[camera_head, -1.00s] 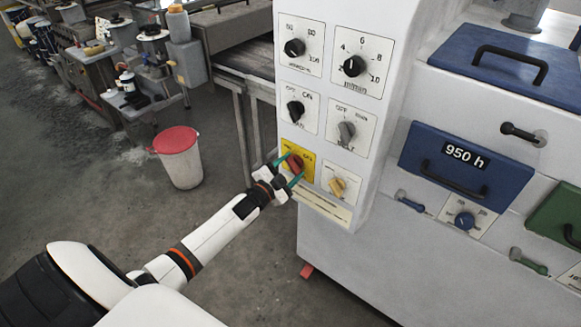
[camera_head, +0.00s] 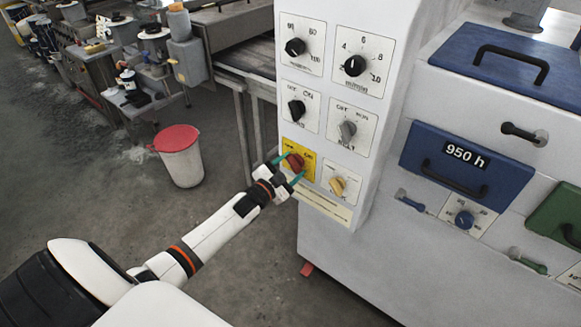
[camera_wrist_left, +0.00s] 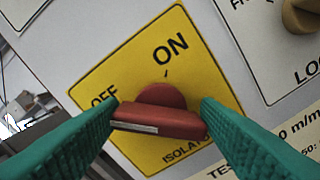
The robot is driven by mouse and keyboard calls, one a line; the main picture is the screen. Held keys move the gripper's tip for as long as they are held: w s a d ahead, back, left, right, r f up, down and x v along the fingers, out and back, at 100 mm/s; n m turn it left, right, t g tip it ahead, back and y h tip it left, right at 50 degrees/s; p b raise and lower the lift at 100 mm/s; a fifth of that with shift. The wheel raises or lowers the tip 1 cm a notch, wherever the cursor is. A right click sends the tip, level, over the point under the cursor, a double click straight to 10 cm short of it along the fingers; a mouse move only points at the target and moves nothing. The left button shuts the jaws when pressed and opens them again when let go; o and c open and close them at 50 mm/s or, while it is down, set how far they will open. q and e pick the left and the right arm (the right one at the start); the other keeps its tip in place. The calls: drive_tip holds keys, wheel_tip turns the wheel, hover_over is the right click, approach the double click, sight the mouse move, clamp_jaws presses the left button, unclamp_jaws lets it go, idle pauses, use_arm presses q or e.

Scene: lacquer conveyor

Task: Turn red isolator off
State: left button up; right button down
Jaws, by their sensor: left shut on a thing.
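The red isolator knob (camera_head: 296,161) sits on a yellow plate (camera_head: 310,173) low on the white control panel. In the left wrist view the knob (camera_wrist_left: 160,118) is a bar handle with a white stripe toward its left end, on the side of the OFF word. ON is printed above it, beside a small tick. My left gripper (camera_head: 292,167) is at the knob, its green fingers on either side of the handle. In the left wrist view the left gripper (camera_wrist_left: 158,122) is shut on the handle's two ends. My right gripper is not in view.
A yellow knob (camera_head: 338,185) is close to the right of the isolator. A black knob (camera_head: 296,109) and a grey knob (camera_head: 347,130) are above. A white bin with a red lid (camera_head: 178,139) stands on the floor to the left.

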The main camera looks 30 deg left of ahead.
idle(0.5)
use_arm(q)
drive_tip(key=o, duration=1)
drive_tip(key=shift+c, duration=0.2)
drive_tip(key=s+b, duration=0.1)
drive_tip(key=s, duration=1.1)
drive_tip(key=shift+a, duration=0.45)
drive_tip(key=s+d+f+n+g+y, duration=0.1)
drive_tip(key=s+f+g, duration=0.25)
drive_tip(key=f, duration=0.65)
drive_tip(key=s+d+f+n+g, duration=0.15)
drive_tip(key=s+f, duration=0.35)
drive_tip(key=f, duration=0.5)
drive_tip(key=s+f+n+g+y, duration=0.1)
drive_tip(key=s+f+n+g, duration=0.2)
drive_tip(key=f, duration=0.6)
drive_tip(key=s+d+f+g, duration=0.3)
drive_tip(key=s+d+f, duration=0.1)
drive_tip(key=s, duration=0.5)
drive_tip(key=s+d+f+g, duration=0.3)
drive_tip(key=s+f, duration=0.4)
drive_tip(key=s, duration=0.3)
drive_tip(key=s+d+f+g, duration=0.3)
drive_tip(key=s+d+f, duration=0.2)
drive_tip(key=s, duration=0.4)
drive_tip(key=shift+s+f+h, duration=0.4)
drive_tip(key=shift+f, duration=0.2)
